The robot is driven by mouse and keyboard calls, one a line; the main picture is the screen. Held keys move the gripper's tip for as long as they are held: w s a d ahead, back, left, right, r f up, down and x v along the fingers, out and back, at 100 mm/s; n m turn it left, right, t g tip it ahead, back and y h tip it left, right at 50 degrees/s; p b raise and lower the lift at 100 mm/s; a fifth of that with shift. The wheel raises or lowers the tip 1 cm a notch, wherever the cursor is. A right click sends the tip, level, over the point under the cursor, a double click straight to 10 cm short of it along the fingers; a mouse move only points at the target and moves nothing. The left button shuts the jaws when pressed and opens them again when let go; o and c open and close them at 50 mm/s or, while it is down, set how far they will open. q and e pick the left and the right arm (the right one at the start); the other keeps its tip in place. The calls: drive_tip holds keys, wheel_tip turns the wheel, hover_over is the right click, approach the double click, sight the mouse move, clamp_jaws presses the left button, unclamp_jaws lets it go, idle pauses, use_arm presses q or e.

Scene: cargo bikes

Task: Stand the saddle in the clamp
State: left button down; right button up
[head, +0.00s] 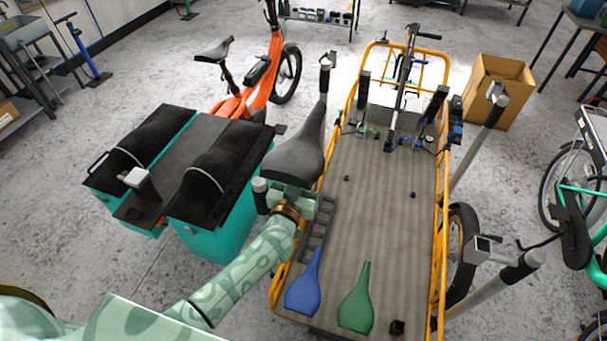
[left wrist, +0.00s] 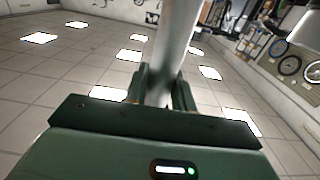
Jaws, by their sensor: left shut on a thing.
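A dark grey bicycle saddle (head: 297,155) is at the left edge of the cargo bed, nose pointing up the picture. My left gripper (head: 288,200) is at the saddle's rear end; its fingers are mostly hidden in the head view. In the left wrist view my left gripper (left wrist: 162,92) is shut on a silver post (left wrist: 178,40), which rises out of the top of the picture. That view does not show the saddle itself. Grey blocks on black-capped poles, such as this one (head: 484,246), surround the bed; I cannot tell which is the clamp. My right gripper is not in view.
The cargo bed (head: 385,215) has an orange side rail and holds a blue bottle-shaped thing (head: 304,289) and a green one (head: 356,302). Teal panniers (head: 207,234) stand left, an orange bike (head: 268,75) behind, a cardboard box (head: 515,75) right. The bed's middle is mostly clear.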

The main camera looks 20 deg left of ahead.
use_arm(q)
drive_tip(key=shift+f+b, duration=0.5)
drive_tip(key=shift+f, duration=0.15)
drive_tip(key=c, duration=1.1)
unclamp_jaws()
drive_tip(key=shift+f, duration=0.1)
